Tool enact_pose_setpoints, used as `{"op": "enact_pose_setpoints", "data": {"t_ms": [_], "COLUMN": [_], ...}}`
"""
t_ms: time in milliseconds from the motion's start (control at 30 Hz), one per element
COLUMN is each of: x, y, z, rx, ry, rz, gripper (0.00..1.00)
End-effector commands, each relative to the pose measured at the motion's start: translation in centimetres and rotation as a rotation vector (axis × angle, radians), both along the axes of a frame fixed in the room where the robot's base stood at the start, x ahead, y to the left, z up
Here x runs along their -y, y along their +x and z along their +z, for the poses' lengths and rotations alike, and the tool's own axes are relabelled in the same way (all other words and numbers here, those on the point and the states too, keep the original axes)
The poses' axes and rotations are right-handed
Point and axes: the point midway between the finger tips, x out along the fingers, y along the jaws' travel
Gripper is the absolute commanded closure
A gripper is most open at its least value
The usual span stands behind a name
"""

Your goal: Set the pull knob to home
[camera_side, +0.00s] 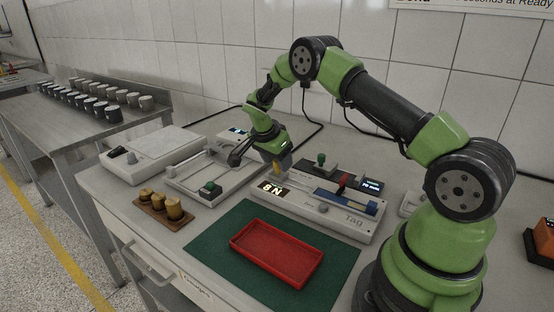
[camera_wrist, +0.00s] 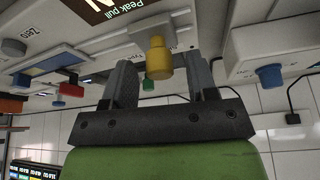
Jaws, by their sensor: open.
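A yellow cylindrical knob (camera_wrist: 158,58) on a grey mount sits at the tester's display end, beside the words "Peak pull". I take it as the pull knob, though no label confirms this. It also shows in the side view (camera_side: 277,169), partly hidden by my arm. My gripper (camera_wrist: 160,68) is open, with one finger on each side of the knob in the wrist view. I cannot tell whether either finger touches it. The tester (camera_side: 325,220) has a display (camera_side: 272,188) that seems to read 8 N.
The tester carries a red lever (camera_side: 343,181), a blue end block (camera_side: 371,207) and a green knob (camera_side: 320,158). A red tray (camera_side: 243,251) lies on a green mat (camera_side: 208,243) in front. Brass weights (camera_side: 173,208) and a frame device (camera_side: 190,187) stand left.

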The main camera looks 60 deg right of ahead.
Motion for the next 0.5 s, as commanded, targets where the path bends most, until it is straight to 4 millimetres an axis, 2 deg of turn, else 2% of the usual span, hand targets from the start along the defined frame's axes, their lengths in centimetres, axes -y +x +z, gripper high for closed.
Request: {"op": "enact_pose_setpoints", "data": {"t_ms": [267, 500], "x": [0.08, 0.07], "y": [-0.01, -0.01], "z": [-0.18, -0.17], "rx": [0.0, 0.0], "ry": [0.0, 0.0], "rz": [0.001, 0.001], "gripper": [0.47, 1.0]}}
